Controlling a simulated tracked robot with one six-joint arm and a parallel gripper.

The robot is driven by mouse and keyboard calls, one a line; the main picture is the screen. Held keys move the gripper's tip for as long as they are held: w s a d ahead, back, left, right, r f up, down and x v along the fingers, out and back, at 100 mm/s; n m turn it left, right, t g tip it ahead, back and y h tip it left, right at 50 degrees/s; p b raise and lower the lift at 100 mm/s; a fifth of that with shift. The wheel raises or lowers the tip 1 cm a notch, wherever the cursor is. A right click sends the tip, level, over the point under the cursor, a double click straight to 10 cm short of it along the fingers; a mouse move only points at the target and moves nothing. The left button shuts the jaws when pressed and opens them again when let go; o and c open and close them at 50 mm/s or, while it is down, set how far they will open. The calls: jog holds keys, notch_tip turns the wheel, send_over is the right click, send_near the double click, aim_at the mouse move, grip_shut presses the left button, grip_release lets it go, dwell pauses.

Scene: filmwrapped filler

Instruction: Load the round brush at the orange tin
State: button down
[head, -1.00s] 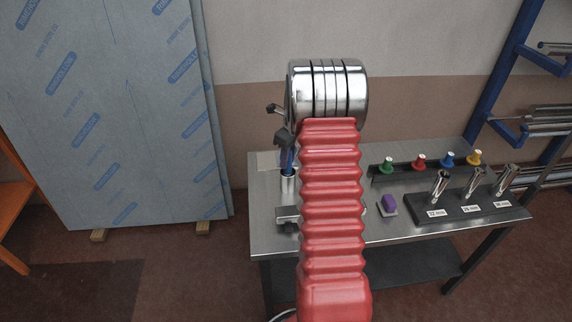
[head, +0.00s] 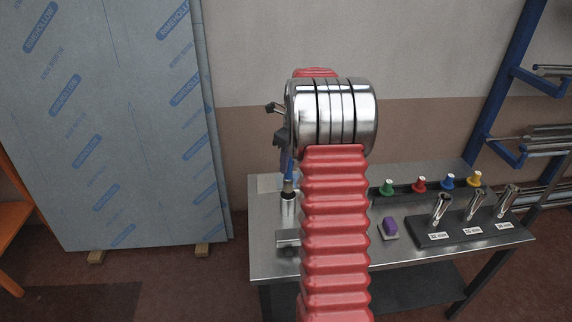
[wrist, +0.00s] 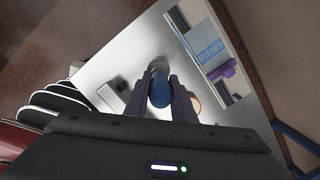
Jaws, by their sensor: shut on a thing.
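The round brush has a blue handle (head: 287,166) in the head view and stands nearly upright above a shiny metal cup (head: 288,206) at the bench's left end. A short paler part of it shows between handle and cup. Whether its lower end is still inside the cup, I cannot tell. My gripper (head: 281,143) is shut on the handle; in the wrist view its two fingers (wrist: 161,98) flank the blue brush (wrist: 160,88). An orange-tan round edge (wrist: 194,103), perhaps the orange tin, shows partly behind the right finger. My arm hides that part of the bench in the head view.
The steel bench (head: 410,250) holds a purple block (head: 390,227), several coloured knobs on a rail (head: 419,184), and a dark block with metal tubes (head: 474,209). Film-wrapped panels (head: 125,120) lean at left. A blue rack (head: 505,100) stands at right.

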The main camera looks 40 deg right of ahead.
jog(key=shift+w+a+n, duration=0.15)
jog(key=shift+a+n, duration=0.15)
jog(key=shift+a, duration=0.1)
jog(key=w+a+f+n+g, duration=0.1)
jog(key=a+n, duration=1.5)
jog(key=a, duration=0.2)
jog(key=w+a+f+n+g, duration=0.1)
jog(key=a+f+n+g, duration=0.1)
jog(key=a+n, duration=1.5)
jog(key=shift+a+f+g, duration=0.2)
jog(key=shift+a+g, duration=0.1)
jog(key=shift+a, duration=0.75)
